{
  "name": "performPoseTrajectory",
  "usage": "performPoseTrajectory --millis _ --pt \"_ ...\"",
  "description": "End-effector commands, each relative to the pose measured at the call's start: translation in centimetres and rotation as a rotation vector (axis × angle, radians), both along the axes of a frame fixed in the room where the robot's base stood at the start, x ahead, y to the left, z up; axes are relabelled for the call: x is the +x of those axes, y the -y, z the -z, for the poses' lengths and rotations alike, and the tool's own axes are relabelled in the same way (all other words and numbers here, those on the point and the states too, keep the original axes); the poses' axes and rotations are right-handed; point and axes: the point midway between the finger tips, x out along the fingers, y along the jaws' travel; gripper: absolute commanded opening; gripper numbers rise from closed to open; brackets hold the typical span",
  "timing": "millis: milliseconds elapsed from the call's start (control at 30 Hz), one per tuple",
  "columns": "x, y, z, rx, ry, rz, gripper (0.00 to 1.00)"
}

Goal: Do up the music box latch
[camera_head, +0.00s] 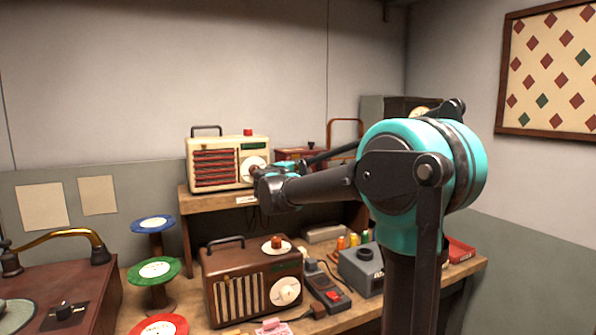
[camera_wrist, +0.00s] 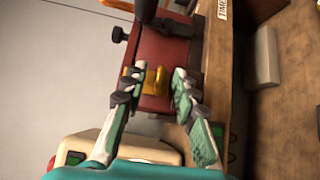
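The music box is a small dark red box (camera_wrist: 160,50) in the wrist view. It also shows in the head view on the raised shelf (camera_head: 290,154), partly hidden by my arm. A gold latch (camera_wrist: 155,80) is on its near face. My gripper (camera_wrist: 160,72) is open, its two fingers on either side of the latch, with gaps visible. I cannot tell how far the fingertips are from the box face. In the head view my gripper (camera_head: 285,170) is in front of the box and mostly hidden by my wrist. Whether the latch is fastened is unclear.
A cream radio (camera_head: 228,162) stands just left of the box. A brown radio (camera_head: 252,280) and a grey device (camera_head: 362,268) stand on the bench below. Coloured spool stands (camera_head: 153,270) are at left. A grey block (camera_wrist: 264,58) lies at right in the wrist view.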

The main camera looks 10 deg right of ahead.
Motion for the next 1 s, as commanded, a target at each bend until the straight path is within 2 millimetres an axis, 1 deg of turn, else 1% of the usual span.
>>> performPoseTrajectory --millis 200,267,433,467,767,1000 --pt "0.02 0.00 0.00 0.000 0.000 0.000 0.28" --pt "0.02 -0.01 0.00 0.000 0.000 0.000 0.22" --pt "0.01 -0.02 -0.01 0.000 0.000 0.000 0.01" --pt "0.01 -0.03 -0.02 0.000 0.000 0.000 0.00" --pt "0.16 -0.08 0.06 0.003 0.017 0.000 0.00" --pt "0.91 -0.31 0.85 0.050 0.162 0.001 0.00"
